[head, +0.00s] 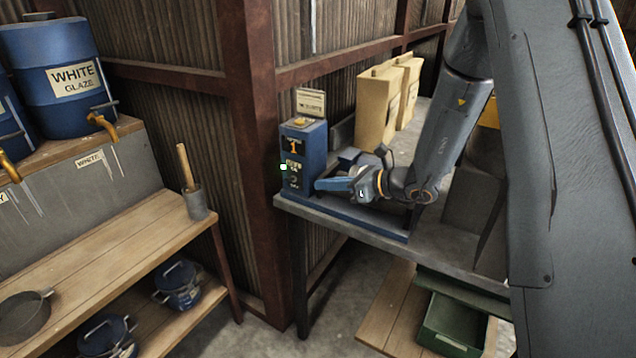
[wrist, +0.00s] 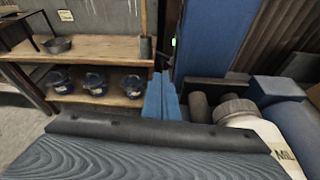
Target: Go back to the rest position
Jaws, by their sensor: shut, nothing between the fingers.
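My gripper (head: 330,184) has blue fingers that are shut with nothing between them. In the head view it reaches left over the grey bench, close in front of a blue control box (head: 303,158) with a small green light on its left side. In the wrist view my gripper's fingertips (wrist: 161,85) are together, left of the blue box (wrist: 213,45). A white bottle (wrist: 258,133) with a grey cap and partly visible lettering lies or stands right of the fingers in the wrist view. My arm hides part of the bench.
A wooden shelf (head: 110,262) at left holds a pan (head: 24,316) and lidded blue pots (head: 178,285). Blue drums (head: 58,62) stand above. Tan packages (head: 376,110) stand behind my arm. A rusty post (head: 258,150) is beside the bench (head: 440,262). A green bin (head: 452,328) sits below.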

